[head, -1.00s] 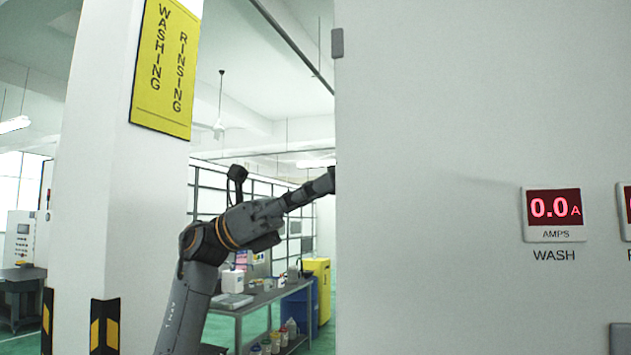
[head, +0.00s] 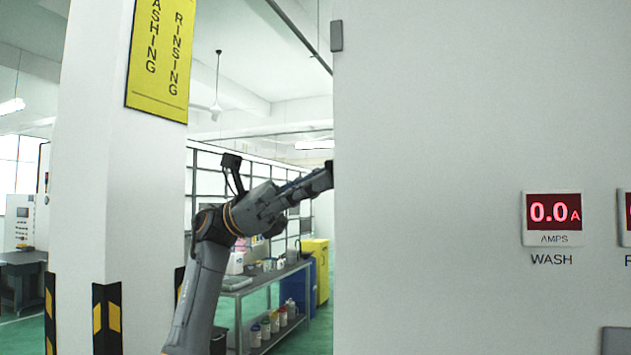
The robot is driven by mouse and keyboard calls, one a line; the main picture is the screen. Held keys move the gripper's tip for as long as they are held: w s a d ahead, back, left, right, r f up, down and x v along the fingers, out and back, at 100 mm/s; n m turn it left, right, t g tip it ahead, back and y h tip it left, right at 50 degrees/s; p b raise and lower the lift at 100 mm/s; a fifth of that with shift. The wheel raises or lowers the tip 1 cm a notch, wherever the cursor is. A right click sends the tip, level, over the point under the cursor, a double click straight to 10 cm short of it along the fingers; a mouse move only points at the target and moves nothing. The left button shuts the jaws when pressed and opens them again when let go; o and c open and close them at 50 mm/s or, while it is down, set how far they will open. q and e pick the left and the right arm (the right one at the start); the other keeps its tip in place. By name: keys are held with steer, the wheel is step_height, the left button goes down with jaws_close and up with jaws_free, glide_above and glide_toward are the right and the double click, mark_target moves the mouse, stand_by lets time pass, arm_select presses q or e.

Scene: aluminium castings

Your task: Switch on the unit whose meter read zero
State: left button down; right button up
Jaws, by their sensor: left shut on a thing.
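A red meter (head: 553,212) on the white panel (head: 430,190) reads 0.0 A, with AMPS on its frame and WASH below it. A second meter (head: 626,217) is cut off by the right picture edge, so its reading is hidden. My left gripper (head: 326,178) reaches up to the panel's left edge. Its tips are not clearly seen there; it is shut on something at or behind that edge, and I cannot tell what. No switch shows clearly. My right gripper is out of view.
A grey part (head: 616,341) is cut off at the bottom right of the panel. A white pillar (head: 95,220) with a yellow washing and rinsing sign (head: 160,60) stands left. Behind my arm are a bench (head: 270,283) and a yellow cabinet (head: 318,272).

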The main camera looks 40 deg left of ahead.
arm_select(q)
steer(key=c, duration=1.4)
jaws_free()
steer(key=shift+d, duration=0.1)
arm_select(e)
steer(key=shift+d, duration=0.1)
arm_select(q)
steer(key=v, duration=1.2)
